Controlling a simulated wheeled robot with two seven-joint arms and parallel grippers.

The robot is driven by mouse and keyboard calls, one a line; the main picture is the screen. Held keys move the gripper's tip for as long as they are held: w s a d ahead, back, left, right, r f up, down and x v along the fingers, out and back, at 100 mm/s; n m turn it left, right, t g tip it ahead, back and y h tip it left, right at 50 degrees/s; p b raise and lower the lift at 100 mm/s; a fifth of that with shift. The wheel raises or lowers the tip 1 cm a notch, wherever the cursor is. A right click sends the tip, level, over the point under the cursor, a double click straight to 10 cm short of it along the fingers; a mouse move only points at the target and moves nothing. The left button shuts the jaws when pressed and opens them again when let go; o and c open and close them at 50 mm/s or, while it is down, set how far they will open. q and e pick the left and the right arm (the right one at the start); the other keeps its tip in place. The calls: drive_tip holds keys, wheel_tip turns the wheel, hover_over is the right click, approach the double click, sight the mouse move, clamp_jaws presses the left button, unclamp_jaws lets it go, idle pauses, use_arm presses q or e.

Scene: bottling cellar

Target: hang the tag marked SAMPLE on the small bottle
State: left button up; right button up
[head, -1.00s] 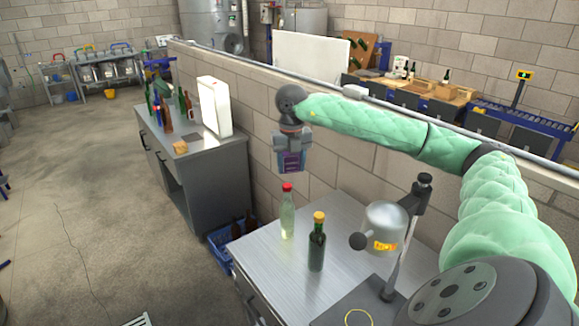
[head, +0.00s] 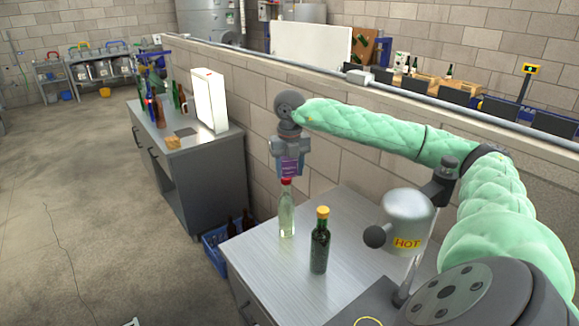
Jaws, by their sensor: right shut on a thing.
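My right gripper (head: 290,158) points down above the near bench, shut on a purple tag (head: 290,168). The tag's writing is too small to read. Directly below it in the picture stands an upright clear bottle with a red cap (head: 287,215). The tag's lower edge meets the red cap in the picture; I cannot tell whether they touch. To the right and nearer stands an upright dark green bottle with a yellow cap (head: 319,248). The two look close in size. My left gripper is not in view.
A grey device with a HOT label (head: 407,222) stands right of the bottles on the near bench (head: 262,252). A block wall (head: 345,165) runs behind. A blue crate with bottles (head: 217,250) is on the floor. Another bench (head: 195,150) holds several bottles and a white panel (head: 208,100).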

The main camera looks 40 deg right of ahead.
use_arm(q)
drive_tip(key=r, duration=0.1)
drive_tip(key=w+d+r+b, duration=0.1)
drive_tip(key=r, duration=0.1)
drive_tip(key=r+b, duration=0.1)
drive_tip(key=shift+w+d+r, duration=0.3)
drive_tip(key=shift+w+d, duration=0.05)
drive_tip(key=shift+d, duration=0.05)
use_arm(e)
wheel_tip(320, 180, down, 6)
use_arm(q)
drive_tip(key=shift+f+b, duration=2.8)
use_arm(e)
wheel_tip(320, 180, down, 6)
idle(1.4)
drive_tip(key=shift+w+d, duration=0.1)
drive_tip(key=o, duration=0.7)
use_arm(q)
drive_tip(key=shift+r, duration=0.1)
use_arm(e)
drive_tip(key=shift+r, duration=0.25)
